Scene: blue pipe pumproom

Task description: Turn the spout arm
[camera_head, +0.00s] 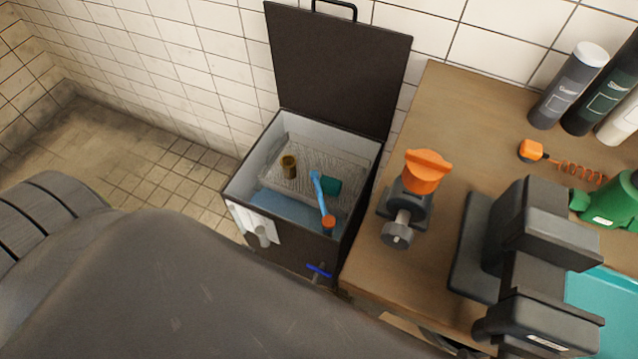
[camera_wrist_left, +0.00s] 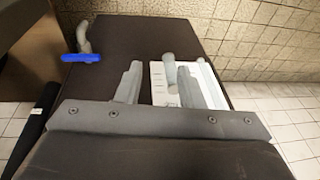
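The spout arm (camera_head: 320,196) is a light blue rod inside the open dark washer box (camera_head: 290,262). Its orange end (camera_head: 328,222) is at the near right rim and its blue end points back over the perforated tray (camera_head: 312,160). My left gripper (camera_wrist_left: 157,82) shows in the left wrist view, in front of the box's dark front face. Its two grey fingers are apart, with a grey cylinder (camera_wrist_left: 170,68) and a white label (camera_wrist_left: 158,84) seen beyond and between them. I cannot tell whether they touch anything. The left gripper is not clear in the head view. My right gripper is not in view.
A brown cup (camera_head: 288,166) and teal cylinder (camera_head: 332,185) are in the box. Its lid (camera_head: 340,65) stands open. A blue tap handle (camera_head: 318,270) sticks out in front. The bench (camera_head: 465,130) at right carries an orange-topped fitting (camera_head: 427,172), bottles and a dark device (camera_head: 540,235).

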